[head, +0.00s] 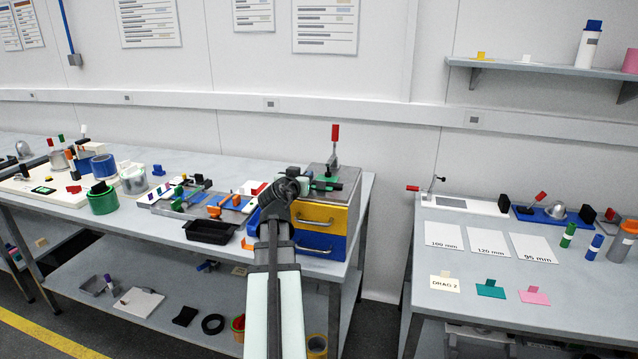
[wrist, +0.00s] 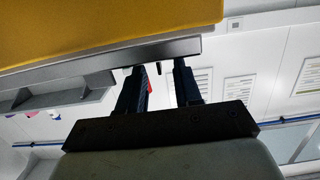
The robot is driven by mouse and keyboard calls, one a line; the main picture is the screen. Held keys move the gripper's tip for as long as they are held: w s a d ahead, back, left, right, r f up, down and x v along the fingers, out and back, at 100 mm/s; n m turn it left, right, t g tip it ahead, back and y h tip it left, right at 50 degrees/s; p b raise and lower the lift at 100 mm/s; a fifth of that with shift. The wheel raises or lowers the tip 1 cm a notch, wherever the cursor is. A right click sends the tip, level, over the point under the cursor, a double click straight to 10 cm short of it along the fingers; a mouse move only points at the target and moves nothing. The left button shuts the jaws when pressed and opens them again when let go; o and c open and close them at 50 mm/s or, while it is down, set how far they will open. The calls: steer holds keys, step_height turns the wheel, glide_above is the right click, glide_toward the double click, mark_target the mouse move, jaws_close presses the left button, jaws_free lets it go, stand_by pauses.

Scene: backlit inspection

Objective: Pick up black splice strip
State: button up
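I cannot pick out the black splice strip with certainty in either view. In the head view my gripper end (head: 292,184) is at the left front of the grey and yellow drawer unit (head: 318,216), and my arm hides part of the bench. In the wrist view two dark fingers of my gripper (wrist: 157,72) stand apart with a gap between them, and nothing is seen held. A grey edge and a yellow face (wrist: 90,30) lie close beyond the fingertips. A small red piece shows behind the left finger.
A black tray (head: 212,231) lies at the bench front, left of my arm. A red-handled clamp (head: 334,145) rises from the drawer unit. Tape rolls (head: 103,199) and small parts crowd the left bench. The right bench (head: 470,290) holds cards and clamps, across a gap.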

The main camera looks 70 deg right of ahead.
steer(key=shift+d+f, duration=0.2)
steer(key=shift+d, duration=1.3)
jaws_close()
